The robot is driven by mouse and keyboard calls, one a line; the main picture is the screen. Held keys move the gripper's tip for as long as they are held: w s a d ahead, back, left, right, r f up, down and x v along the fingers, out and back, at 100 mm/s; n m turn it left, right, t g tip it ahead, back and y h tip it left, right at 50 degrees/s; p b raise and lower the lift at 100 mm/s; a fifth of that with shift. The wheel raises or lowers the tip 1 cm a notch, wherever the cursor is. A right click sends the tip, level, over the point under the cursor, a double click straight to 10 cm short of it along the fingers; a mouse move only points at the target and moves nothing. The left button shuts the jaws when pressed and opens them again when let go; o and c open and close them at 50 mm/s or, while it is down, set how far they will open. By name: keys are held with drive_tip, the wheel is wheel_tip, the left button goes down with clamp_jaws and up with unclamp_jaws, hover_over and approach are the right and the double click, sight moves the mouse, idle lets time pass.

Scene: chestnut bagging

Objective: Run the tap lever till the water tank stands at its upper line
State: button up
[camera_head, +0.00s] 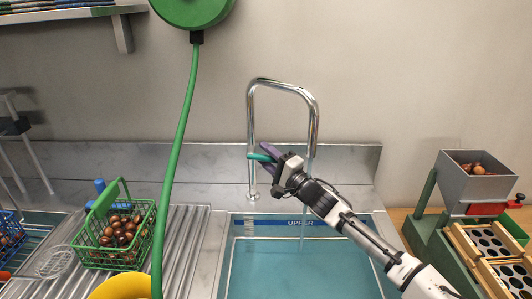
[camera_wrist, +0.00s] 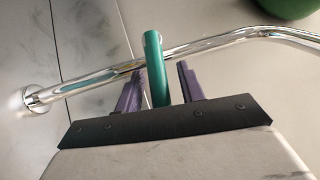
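The chrome tap (camera_head: 315,115) stands behind the sink, and its teal lever (camera_head: 260,157) points left. My gripper (camera_head: 266,154) is at the lever; in the wrist view the lever (camera_wrist: 155,60) passes between my two purple fingers, with a visible gap beside the right finger. The fingers are open around it. A thin pale stream (camera_head: 303,238) falls from under the spout into the tank. The water tank (camera_head: 225,265) holds teal water (camera_head: 300,272). Its surface appears just below the blue strip marked UPPER (camera_head: 275,222) on the back wall.
A green hose (camera_head: 178,140) hangs from a reel (camera_head: 193,8) left of the tap. A green basket (camera_head: 148,245) of chestnuts and a yellow container (camera_head: 120,288) stand on the ribbed drainer. A green machine with a grey hopper (camera_head: 470,187) stands at right.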

drive_tip(key=shift+w+a, duration=0.1)
drive_tip(key=shift+a, duration=0.05)
drive_tip(key=shift+c, duration=0.3)
clamp_jaws()
drive_tip(key=shift+r+n+g+h+p, duration=0.3)
drive_tip(key=shift+r+n+g+p, duration=0.25)
drive_tip(key=shift+p, duration=0.7)
drive_tip(key=shift+n+g+p, duration=0.25)
drive_tip(key=shift+n+p, duration=0.1)
drive_tip(key=shift+p, duration=0.1)
drive_tip(key=shift+f, duration=0.1)
